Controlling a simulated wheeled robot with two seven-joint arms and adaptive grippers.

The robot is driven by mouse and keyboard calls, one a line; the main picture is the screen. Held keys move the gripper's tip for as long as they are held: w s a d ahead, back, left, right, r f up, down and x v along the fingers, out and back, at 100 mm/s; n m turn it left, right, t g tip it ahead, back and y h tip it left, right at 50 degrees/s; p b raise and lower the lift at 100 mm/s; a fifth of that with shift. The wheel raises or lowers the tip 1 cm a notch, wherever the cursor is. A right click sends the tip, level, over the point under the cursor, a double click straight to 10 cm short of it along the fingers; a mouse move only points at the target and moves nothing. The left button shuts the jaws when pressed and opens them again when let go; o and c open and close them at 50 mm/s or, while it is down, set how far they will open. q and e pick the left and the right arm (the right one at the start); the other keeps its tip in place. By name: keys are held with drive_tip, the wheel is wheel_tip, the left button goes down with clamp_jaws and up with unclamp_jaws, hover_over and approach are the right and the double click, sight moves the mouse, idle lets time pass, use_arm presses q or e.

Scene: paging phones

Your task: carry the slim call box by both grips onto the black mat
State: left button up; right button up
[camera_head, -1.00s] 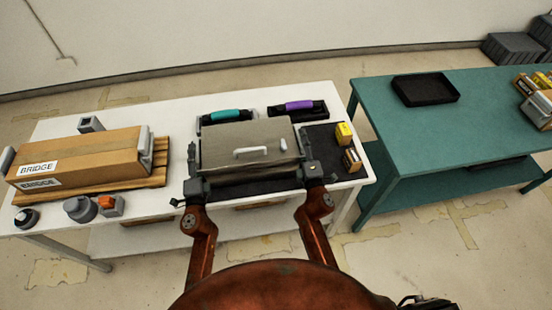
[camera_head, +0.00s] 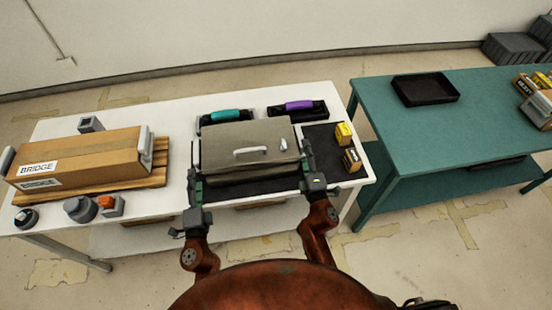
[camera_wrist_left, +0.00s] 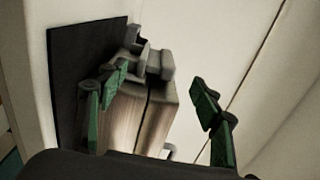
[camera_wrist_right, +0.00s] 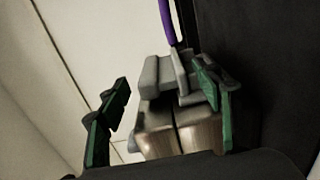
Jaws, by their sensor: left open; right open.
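The slim call box (camera_head: 225,140) is a beige-grey case with a pale handle on its lid. It appears to rest on the black mat (camera_head: 330,165), which shows along its front and right. My left gripper (camera_head: 194,165) is open at the box's left end. In the left wrist view, a grey grip (camera_wrist_left: 158,62) lies between its spread green fingers (camera_wrist_left: 158,95). My right gripper (camera_head: 308,160) is open at the right end. In the right wrist view, the other grip (camera_wrist_right: 155,78) lies between its fingers (camera_wrist_right: 165,88). Contact cannot be told.
A cardboard BRIDGE box (camera_head: 90,155) with grey end grips sits on a wooden pallet (camera_head: 150,178) at left. Teal-handled (camera_head: 228,115) and purple-handled (camera_head: 300,106) items lie behind. Small yellow boxes (camera_head: 343,134) stand at right. A green table (camera_head: 480,125) holds a black tray (camera_head: 425,88).

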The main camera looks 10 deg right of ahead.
drive_tip(key=s, duration=0.7)
drive_tip(key=shift+s+d, duration=0.1)
drive_tip(key=shift+s, duration=0.05)
use_arm(q)
drive_tip(key=shift+f, duration=0.1)
